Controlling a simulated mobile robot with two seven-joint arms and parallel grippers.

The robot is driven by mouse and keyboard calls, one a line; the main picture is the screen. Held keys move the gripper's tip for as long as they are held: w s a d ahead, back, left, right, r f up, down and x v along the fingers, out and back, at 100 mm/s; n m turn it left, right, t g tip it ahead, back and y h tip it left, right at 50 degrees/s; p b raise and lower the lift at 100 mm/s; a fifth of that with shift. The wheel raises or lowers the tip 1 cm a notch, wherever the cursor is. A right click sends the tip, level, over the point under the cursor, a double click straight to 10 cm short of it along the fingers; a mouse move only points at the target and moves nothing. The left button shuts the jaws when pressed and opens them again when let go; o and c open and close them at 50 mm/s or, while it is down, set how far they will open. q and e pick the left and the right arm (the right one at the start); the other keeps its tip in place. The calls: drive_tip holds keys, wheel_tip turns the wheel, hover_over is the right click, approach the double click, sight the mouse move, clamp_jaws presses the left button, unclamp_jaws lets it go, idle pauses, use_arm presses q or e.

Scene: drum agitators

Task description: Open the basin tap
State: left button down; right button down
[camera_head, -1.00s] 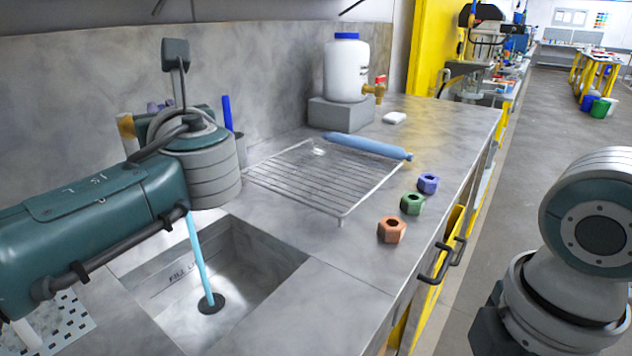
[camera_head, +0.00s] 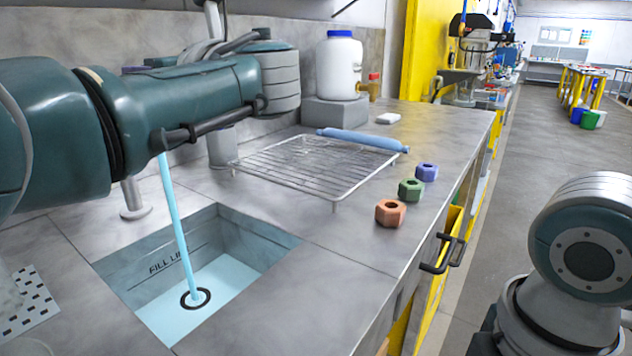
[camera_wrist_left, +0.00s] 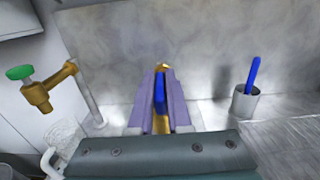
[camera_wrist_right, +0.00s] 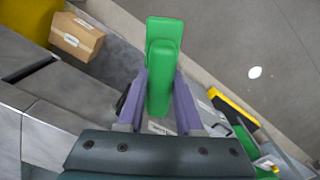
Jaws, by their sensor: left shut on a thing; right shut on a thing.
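A light-blue stream of water (camera_head: 172,210) falls into the basin (camera_head: 262,238), onto a pale-blue layer around the drain ring. In the head view my left arm covers the stream's outlet and my left gripper. In the left wrist view my left gripper (camera_wrist_left: 161,82) is shut on a blue lever (camera_wrist_left: 159,92), with brass below and behind it. Whether this is the basin tap's lever cannot be told for certain. In the right wrist view my right gripper (camera_wrist_right: 160,88) is shut on a bright green paddle-like thing (camera_wrist_right: 164,45); that gripper is outside the head view.
A brass tap with a green handle (camera_wrist_left: 19,73) stands at left in the left wrist view. A cup with a blue stick (camera_wrist_left: 245,102) stands right.

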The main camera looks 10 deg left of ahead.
use_arm(q)
drive_tip(key=shift+a, duration=0.1)
drive_tip(key=c, duration=0.9)
unclamp_jaws()
drive_tip(key=shift+o, duration=0.2)
drive_tip(key=v, duration=1.2)
